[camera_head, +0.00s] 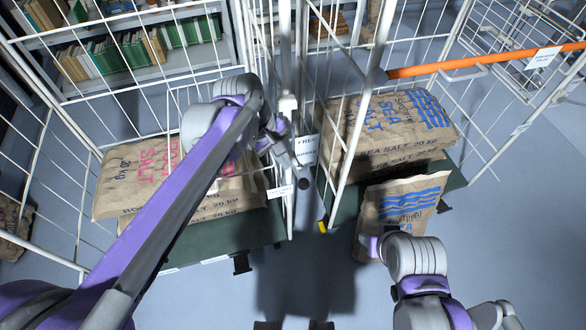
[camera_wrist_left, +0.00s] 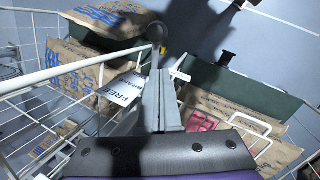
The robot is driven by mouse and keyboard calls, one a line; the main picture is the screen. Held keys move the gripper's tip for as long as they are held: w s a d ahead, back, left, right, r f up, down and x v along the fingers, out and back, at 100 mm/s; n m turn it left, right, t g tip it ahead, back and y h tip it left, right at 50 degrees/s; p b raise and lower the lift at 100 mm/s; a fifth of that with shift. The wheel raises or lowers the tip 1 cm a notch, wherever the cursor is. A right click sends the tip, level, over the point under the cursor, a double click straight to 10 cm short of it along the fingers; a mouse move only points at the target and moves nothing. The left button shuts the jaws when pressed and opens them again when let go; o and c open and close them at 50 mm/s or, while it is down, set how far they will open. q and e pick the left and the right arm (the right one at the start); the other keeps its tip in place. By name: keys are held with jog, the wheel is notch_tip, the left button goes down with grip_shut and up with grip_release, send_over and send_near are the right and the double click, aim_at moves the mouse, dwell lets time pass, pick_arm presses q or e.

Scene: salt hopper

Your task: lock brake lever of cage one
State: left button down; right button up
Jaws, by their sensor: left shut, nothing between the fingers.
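A dark round knob (camera_head: 303,184), likely the brake lever's end, shows between the two cages; it also shows in the left wrist view (camera_wrist_left: 157,32). Its shaft is mostly hidden by my fingers. My left gripper (camera_head: 292,165) is shut and empty, its tips right at the knob; whether they touch, I cannot tell. In the left wrist view the shut fingers (camera_wrist_left: 160,78) point at the knob. A white tag reading FREE (camera_head: 304,150) hangs beside it; a second small tag (camera_head: 281,192) is lower left. My right gripper (camera_head: 372,245) is beside a leaning salt sack, its fingers unclear.
Wire cages stand left and right, with salt sacks (camera_head: 130,178) (camera_head: 400,125) on green bases (camera_head: 222,238). A leaning sack (camera_head: 408,203) stands at the right cage's front. An orange bar (camera_head: 470,62) crosses upper right. Bookshelves (camera_head: 150,72) are behind.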

pick_arm(q)
jog(key=shift+s+d+f, duration=0.8)
jog(key=shift+s+d, duration=0.15)
jog(key=shift+d, duration=0.15)
pick_arm(e)
jog(key=shift+r, duration=0.2)
pick_arm(q)
jog(key=shift+s+f, duration=0.1)
pick_arm(e)
jog(key=shift+f, duration=0.1)
pick_arm(q)
jog(key=s+f+t+y+b, duration=0.1)
jog(key=s+f+t+b, duration=0.1)
jog(key=f, duration=0.4)
jog(key=s+d+f+m+t+y+b, duration=0.1)
jog(key=s+f+t+b, duration=0.1)
jog(key=f+t+b, duration=0.3)
jog(key=shift+f, duration=0.75)
pick_arm(e)
notch_tip(320, 180, down, 8)
jog(key=s, duration=0.2)
jog(key=shift+s+f+g, duration=0.15)
jog(key=shift+f+g, duration=0.1)
jog(key=shift+g, duration=0.05)
pick_arm(q)
jog(key=shift+d, duration=0.1)
pick_arm(e)
jog(key=shift+a, duration=0.1)
